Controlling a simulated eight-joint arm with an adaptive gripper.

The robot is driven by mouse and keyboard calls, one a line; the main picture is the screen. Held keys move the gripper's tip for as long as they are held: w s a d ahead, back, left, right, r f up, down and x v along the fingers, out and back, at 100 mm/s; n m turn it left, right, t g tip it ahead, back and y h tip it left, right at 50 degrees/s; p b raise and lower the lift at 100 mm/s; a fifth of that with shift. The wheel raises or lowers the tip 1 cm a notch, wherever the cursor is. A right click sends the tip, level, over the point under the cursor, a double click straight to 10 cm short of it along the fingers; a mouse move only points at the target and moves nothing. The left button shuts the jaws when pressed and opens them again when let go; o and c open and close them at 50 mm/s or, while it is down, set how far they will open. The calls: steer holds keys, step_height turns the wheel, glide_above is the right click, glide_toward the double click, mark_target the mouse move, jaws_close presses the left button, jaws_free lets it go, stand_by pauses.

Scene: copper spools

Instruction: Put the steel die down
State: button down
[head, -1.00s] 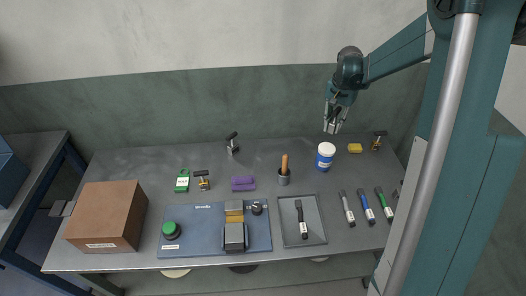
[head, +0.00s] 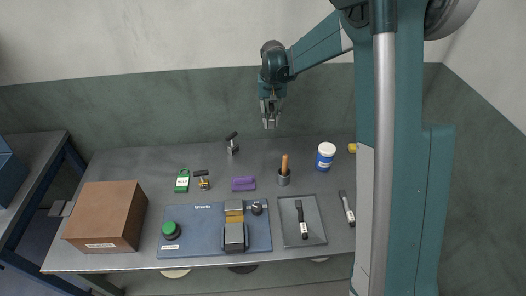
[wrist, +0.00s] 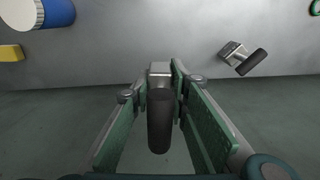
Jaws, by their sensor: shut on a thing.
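My gripper (head: 270,122) hangs in the air above the back edge of the table, in front of the wall. It is shut on the steel die (wrist: 160,70), a small grey block with a dark rounded handle that points toward the wrist camera. In the head view the held die is too small to make out clearly between the fingers. A second, similar grey block with a black handle (head: 232,144) stands on the table at the back, left of my gripper. It also shows in the wrist view (wrist: 236,53), apart from the fingers.
The grey table (head: 130,160) has free room at the back, between the second block and the blue-and-white tub (head: 326,156). A cup with a wooden-handled tool (head: 284,176), purple block (head: 243,184), blue base plate (head: 190,243), grey tray (head: 318,238) and brown box (head: 105,215) stand nearer.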

steer(key=a, duration=0.3)
steer(key=n, duration=0.1)
glide_above(263, 150)
steer(key=shift+s+f, duration=0.1)
steer(key=shift+f, duration=2.45)
steer(key=shift+f+b, duration=0.6)
steer(key=shift+f, duration=2.5)
steer(key=shift+f+b, duration=0.4)
steer(key=shift+f, duration=1.5)
steer(key=shift+f, duration=0.1)
